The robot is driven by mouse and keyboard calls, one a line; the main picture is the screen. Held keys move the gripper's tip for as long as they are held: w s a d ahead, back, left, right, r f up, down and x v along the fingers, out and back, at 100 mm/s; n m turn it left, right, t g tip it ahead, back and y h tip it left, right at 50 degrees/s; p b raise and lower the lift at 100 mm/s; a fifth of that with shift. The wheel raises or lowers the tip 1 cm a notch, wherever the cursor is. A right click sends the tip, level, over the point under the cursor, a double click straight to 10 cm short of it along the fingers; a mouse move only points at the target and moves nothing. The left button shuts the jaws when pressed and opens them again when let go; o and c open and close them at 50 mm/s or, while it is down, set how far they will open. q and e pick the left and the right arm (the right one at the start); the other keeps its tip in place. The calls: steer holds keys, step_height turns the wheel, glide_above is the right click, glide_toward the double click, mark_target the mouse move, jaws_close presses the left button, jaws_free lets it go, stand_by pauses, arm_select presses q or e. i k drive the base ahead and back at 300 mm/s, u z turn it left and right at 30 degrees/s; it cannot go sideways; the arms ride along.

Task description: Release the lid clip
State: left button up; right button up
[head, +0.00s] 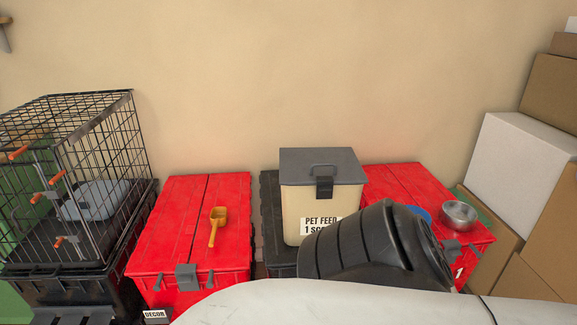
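A cream pet feed bin (290,208) with a grey lid (305,158) stands upright on a dark tote in the middle. A dark lid clip (324,187) sits at the front of the lid and hangs over the bin's upper front face; it appears closed, but I cannot tell for sure. A handle arches on the lid just behind the clip. The bin's label reads "PET FEED" and its lower right is hidden behind a black ribbed arm part. Neither of my grippers is in view, and nothing visible touches the clip.
A red tote (165,230) with a yellow scoop (216,224) on it stands left of the bin. Another red tote (395,178) at right carries a metal bowl (459,217) and a blue item. A wire crate (75,130) is far left; cardboard boxes (545,190) line the right.

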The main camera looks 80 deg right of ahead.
mark_target(325, 184)
steer(key=z, duration=3.6)
